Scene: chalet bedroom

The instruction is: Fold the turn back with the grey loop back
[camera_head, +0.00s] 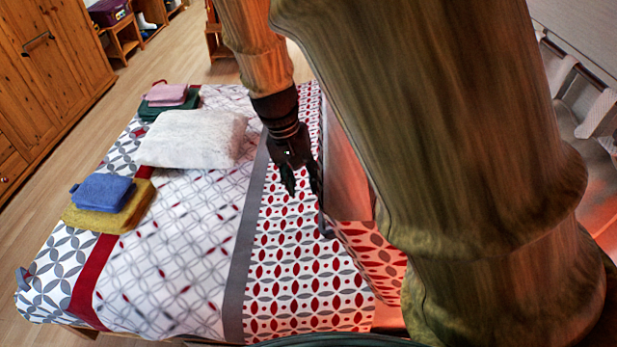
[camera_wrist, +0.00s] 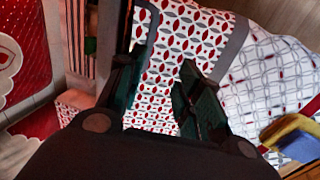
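The bed cover's turn back (camera_head: 300,255) is the red-and-grey leaf-patterned part, bordered by a grey band (camera_head: 238,265). It lies flat across the bed's right part. A narrow grey strip, seemingly the grey loop (camera_head: 323,222), stands at its right edge beside my gripper (camera_head: 303,188). In the wrist view, a grey strip (camera_wrist: 148,35) shows by the left finger of my gripper (camera_wrist: 160,95). The fingers are apart, with patterned cloth visible between them. I cannot tell whether the left finger touches the strip. Another blue-grey loop (camera_head: 22,279) is at the bed's near left corner.
A white pillow (camera_head: 192,137) lies on the cover. A blue folded cloth (camera_head: 103,190) lies on a yellow one (camera_head: 110,212), and a pink cloth (camera_head: 166,95) on a green one. A wooden wardrobe (camera_head: 50,70) stands left. Floor is clear between wardrobe and bed.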

